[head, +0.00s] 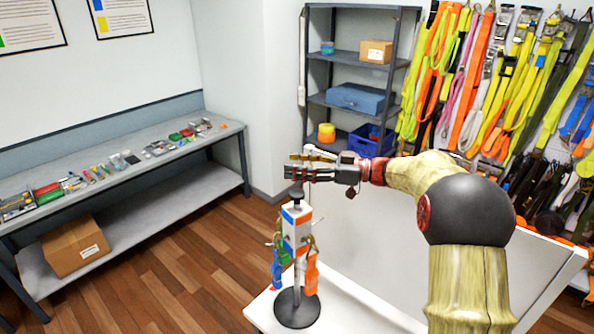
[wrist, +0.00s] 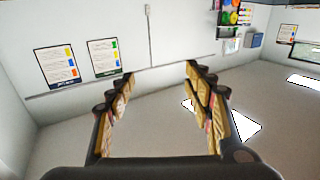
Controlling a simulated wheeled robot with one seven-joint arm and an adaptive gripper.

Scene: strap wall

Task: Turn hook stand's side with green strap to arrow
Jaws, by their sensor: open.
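The hook stand (head: 297,240) stands upright in the head view on a white table, with a round dark base (head: 297,309), a block with white, blue and orange parts, and a dark knob (head: 296,191) on top. A green strap (head: 284,256) and a blue strap (head: 276,268) hang at its left, and an orange strap (head: 312,275) hangs at its right front. My gripper (head: 292,167) is level, just above the knob; contact cannot be told. In the wrist view my gripper (wrist: 157,100) is open with nothing between its fingers. A small red mark lies left of the base; I cannot tell whether it is the arrow.
The white table (head: 352,315) has free room right of the stand, with a pale panel (head: 365,240) behind. A grey bench (head: 120,175) with small parts stands at left. A shelf rack (head: 345,60) and a wall of hanging straps (head: 490,80) are at the back.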

